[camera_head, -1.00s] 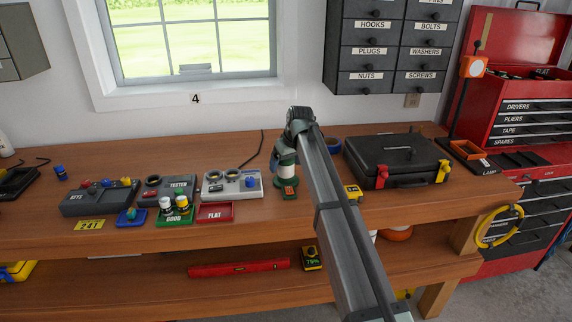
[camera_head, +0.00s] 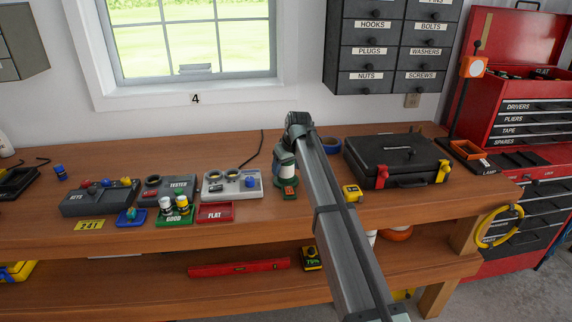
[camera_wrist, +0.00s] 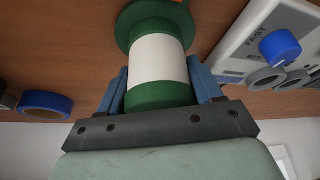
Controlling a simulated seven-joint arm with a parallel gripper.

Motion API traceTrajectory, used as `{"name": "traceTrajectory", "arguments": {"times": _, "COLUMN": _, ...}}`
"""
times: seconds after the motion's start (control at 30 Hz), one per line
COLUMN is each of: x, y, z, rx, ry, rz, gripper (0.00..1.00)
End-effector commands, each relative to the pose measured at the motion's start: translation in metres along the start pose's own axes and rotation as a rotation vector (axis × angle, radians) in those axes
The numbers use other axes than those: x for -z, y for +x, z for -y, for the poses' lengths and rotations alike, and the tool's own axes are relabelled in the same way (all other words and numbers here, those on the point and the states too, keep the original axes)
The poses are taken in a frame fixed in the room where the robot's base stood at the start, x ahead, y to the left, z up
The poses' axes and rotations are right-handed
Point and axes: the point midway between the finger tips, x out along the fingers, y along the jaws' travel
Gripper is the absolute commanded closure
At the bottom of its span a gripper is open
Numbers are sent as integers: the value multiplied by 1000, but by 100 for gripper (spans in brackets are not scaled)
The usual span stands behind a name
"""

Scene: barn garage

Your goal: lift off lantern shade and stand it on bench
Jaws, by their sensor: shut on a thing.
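The lantern (camera_head: 287,173) stands on the bench, green with a white middle and an orange patch at its foot. In the wrist view its white cylinder (camera_wrist: 158,59) has a green band at the near end and a wider green rim at the far end. My gripper (camera_wrist: 162,82) has its two blue fingers on opposite sides of the lantern's near part, shut on it. In the head view my gripper (camera_head: 284,150) is at the lantern's top, partly hidden by my arm. I cannot tell whether the shade is apart from the base.
The wooden bench (camera_head: 120,160) bears a grey tester with dials (camera_head: 232,185) just left of the lantern. A blue tape roll (camera_head: 330,145), yellow block (camera_head: 353,192) and black case (camera_head: 397,160) stand to the right. A red tray (camera_head: 215,212) lies front left.

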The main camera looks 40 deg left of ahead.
Motion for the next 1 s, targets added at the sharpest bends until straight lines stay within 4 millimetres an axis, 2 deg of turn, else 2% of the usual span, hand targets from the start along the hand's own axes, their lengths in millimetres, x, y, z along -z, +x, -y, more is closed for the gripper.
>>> {"name": "traceTrajectory", "arguments": {"times": 0.23, "x": 0, "y": -1, "z": 0, "rx": 0, "ry": 0, "rz": 0, "gripper": 68}}
{"name": "traceTrajectory", "arguments": {"times": 0.37, "x": 4, "y": -8, "z": 0, "rx": 0, "ry": 0, "rz": -1, "gripper": 68}}
{"name": "traceTrajectory", "arguments": {"times": 0.83, "x": 33, "y": -77, "z": 0, "rx": 0, "ry": 0, "rz": -1, "gripper": 68}}
{"name": "traceTrajectory", "arguments": {"times": 1.0, "x": 29, "y": -92, "z": 12, "rx": 0, "ry": -2, "rz": -1, "gripper": 68}}
